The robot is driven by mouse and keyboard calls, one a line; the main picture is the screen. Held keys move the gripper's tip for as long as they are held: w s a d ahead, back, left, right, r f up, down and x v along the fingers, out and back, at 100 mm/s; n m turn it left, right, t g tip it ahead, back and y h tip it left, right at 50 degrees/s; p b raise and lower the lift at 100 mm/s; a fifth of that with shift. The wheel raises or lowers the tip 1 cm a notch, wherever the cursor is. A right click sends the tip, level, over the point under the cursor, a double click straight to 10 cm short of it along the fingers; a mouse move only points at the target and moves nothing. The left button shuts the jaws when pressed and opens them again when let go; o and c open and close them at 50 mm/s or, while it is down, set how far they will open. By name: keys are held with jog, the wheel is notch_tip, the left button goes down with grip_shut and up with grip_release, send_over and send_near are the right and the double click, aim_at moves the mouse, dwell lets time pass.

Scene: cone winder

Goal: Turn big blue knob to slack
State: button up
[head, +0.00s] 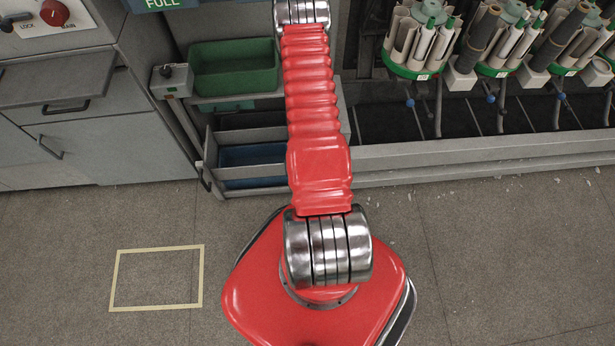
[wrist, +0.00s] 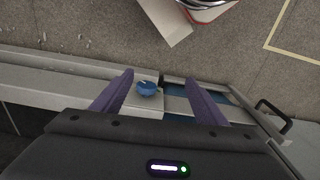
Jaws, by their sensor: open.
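A blue knob (wrist: 147,88) sits on a pale grey surface in the wrist view, between my fingers in the picture and closer to the left one. My gripper (wrist: 158,78) is open, its two purple fingers wide apart with nothing held. The fingers look apart from the knob, but I cannot tell the height between them. The knob's pointer and any marks are too small to read. In the head view, my red arm reaches up out of the picture; neither my gripper nor this big knob can be made out there.
A green bin (head: 235,68) and a blue bin (head: 252,154) stand left of my arm. A small control box (head: 171,80) sits beside them. Racks of yarn tubes (head: 420,40) line the right. A red knob (head: 54,12) is on the left cabinet. The floor has free room.

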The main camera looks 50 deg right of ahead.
jog(key=w+d+f+t+h, duration=0.2)
jog(key=d+f+h, duration=0.1)
jog(key=d+f, duration=0.2)
jog(key=shift+d+f+m+t, duration=0.3)
jog(key=shift+f, duration=0.35)
jog(key=shift+x, duration=6.9)
jog(key=shift+d, duration=0.1)
jog(key=shift+c, duration=0.2)
jog(key=c, duration=0.9)
